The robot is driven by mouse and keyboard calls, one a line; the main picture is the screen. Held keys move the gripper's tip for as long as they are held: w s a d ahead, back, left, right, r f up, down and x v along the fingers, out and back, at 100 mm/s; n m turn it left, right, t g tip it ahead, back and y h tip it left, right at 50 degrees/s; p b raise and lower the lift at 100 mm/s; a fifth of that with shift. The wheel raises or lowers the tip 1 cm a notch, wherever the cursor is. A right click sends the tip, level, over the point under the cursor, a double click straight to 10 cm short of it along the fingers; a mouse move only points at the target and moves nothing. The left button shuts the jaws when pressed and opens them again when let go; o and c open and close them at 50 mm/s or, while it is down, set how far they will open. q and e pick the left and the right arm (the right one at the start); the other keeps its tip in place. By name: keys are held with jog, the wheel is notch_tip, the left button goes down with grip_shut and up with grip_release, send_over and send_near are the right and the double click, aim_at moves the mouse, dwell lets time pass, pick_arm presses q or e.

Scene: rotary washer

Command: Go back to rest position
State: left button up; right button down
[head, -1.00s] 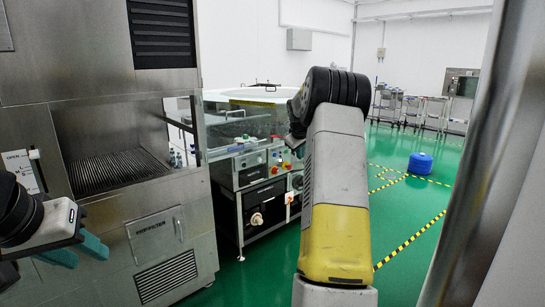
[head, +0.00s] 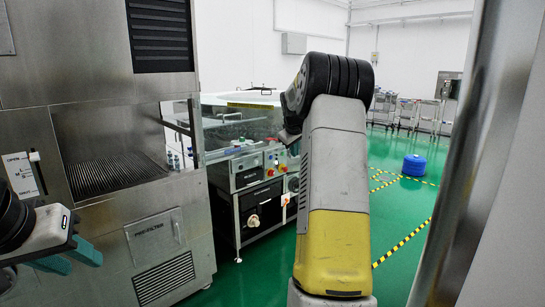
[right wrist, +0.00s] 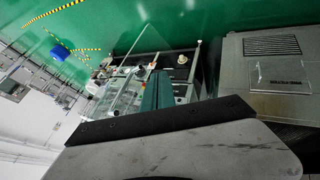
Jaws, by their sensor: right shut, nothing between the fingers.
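My left gripper (head: 70,259) is at the lower left of the head view, in front of the steel cabinet. Its two teal fingers stand apart with nothing seen between them. My right arm rises through the middle of the head view with its dark wrist uppermost; its gripper is mostly hidden there. In the right wrist view my right gripper (right wrist: 158,88) has its teal fingers together, empty. The machine with the round white top and control panel (head: 250,170) stands beyond the right arm, partly hidden by it.
A steel cabinet (head: 160,238) with an open grated chamber fills the left side. A metal post (head: 458,150) stands close on the right. A blue object (head: 414,165) sits on the green floor near yellow-black tape. Steel carts (head: 408,112) line the back; open floor lies between.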

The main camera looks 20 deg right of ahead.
jog(key=s+a+r+y, duration=0.1)
jog(key=s+a+r, duration=0.2)
jog(key=s+a, duration=0.3)
jog(key=s+a+r+m+y, duration=0.1)
jog(key=s+a+r, duration=0.2)
jog(key=s+a, duration=0.35)
jog(key=s+a+r+y, duration=0.1)
jog(key=s+a+r, duration=0.2)
jog(key=s+a, duration=0.35)
jog(key=s+a+f+y, duration=0.1)
jog(key=s+a+f, duration=0.1)
jog(key=s+a, duration=0.2)
jog(key=s+a+f+m+y, duration=0.1)
jog(key=s+a+f, duration=0.2)
jog(key=s, duration=0.7)
jog(key=s+a+f, duration=0.3)
jog(key=s+a, duration=0.2)
jog(key=s, duration=0.2)
jog(key=shift+y, duration=0.4)
